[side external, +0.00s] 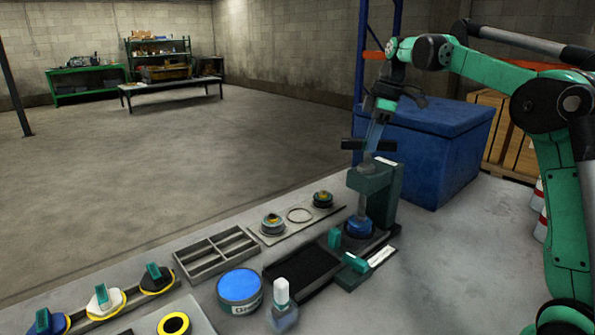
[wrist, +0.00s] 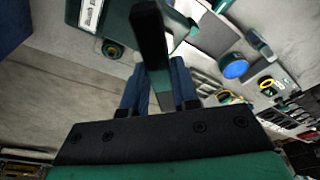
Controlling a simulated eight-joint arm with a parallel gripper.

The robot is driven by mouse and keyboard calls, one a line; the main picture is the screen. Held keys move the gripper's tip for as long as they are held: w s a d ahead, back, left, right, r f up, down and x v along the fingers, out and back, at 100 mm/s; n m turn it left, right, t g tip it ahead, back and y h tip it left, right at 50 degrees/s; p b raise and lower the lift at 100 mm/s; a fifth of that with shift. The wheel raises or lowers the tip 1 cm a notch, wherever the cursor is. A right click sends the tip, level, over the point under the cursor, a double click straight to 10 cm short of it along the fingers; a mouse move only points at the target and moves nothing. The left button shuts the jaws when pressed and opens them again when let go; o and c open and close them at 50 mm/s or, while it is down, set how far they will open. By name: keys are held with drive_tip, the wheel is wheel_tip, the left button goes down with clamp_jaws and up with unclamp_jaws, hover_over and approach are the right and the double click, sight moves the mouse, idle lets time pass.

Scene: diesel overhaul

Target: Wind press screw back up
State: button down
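The bench press (side external: 376,180) stands upright at the bench's far right corner, with a dark crossbar handle (side external: 386,145) on top of its screw. A blue round part (side external: 358,227) sits under the screw at the press base. My gripper (side external: 373,141) points down at the middle of the handle. In the wrist view, my two blue fingers (wrist: 158,85) lie on either side of the bar and look closed on it. The handle's thick black end (wrist: 148,30) sticks up toward the camera. The exact finger contact is partly hidden behind the bar.
A blue tin (side external: 240,287), a spray bottle (side external: 283,308), a black tray (side external: 300,268) and a grey divided tray (side external: 215,252) stand left of the press. A large blue bin (side external: 440,150) is behind it. The bench right of the press is mostly clear.

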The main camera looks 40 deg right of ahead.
drive_tip(key=n, duration=0.3)
drive_tip(key=shift+r, duration=0.1)
drive_tip(key=shift+n+g+y, duration=0.3)
drive_tip(key=shift+n+y, duration=0.1)
drive_tip(key=shift+n, duration=0.1)
drive_tip(key=n, duration=0.4)
drive_tip(key=shift+w+r+g, duration=0.1)
drive_tip(key=shift+w+g, duration=0.05)
drive_tip(key=shift+g, duration=0.25)
drive_tip(key=c, duration=0.7)
unclamp_jaws()
drive_tip(key=shift+d, duration=0.1)
